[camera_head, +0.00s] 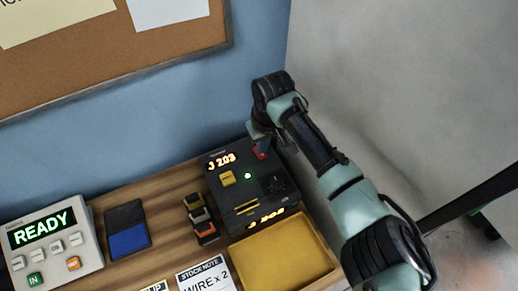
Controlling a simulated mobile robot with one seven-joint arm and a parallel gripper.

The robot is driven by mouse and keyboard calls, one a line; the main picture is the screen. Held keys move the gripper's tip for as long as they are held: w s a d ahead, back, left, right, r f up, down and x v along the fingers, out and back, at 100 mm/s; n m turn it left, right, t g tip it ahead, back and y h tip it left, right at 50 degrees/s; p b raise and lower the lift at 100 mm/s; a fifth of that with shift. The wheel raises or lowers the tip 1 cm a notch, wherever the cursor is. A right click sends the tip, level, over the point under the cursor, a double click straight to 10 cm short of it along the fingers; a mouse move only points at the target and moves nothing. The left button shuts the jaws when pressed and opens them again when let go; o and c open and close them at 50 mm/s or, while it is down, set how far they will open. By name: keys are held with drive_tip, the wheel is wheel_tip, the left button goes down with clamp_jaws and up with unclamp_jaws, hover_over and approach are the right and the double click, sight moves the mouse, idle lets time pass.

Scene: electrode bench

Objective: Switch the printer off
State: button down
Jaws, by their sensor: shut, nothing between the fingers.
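A dark box-shaped device (229,208) stands on the wooden bench against the blue wall. Its top has a lit orange display reading about "J 203", a yellow button (228,178), a lit green lamp (248,176) and a dark knob (274,183). A small red part (261,153), perhaps a switch, shows at its back right. My gripper (262,145) is shut and empty, pointing down at or just above that red part; contact cannot be told. A light grey device (88,249) with a lit "READY" display stands at the left. No readable label says which one is the printer.
A yellow tray (326,246) lies in front of the dark device. Cards (205,276) lie at the front. A cork board (130,60) hangs on the wall. My arm reaches in from the right.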

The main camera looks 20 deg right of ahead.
drive_tip(key=shift+f+b, duration=0.6)
drive_tip(key=shift+f, duration=0.35)
idle(0.8)
wheel_tip(320, 180, up, 7)
drive_tip(key=p, duration=0.7)
drive_tip(key=shift+r, duration=0.1)
idle(0.5)
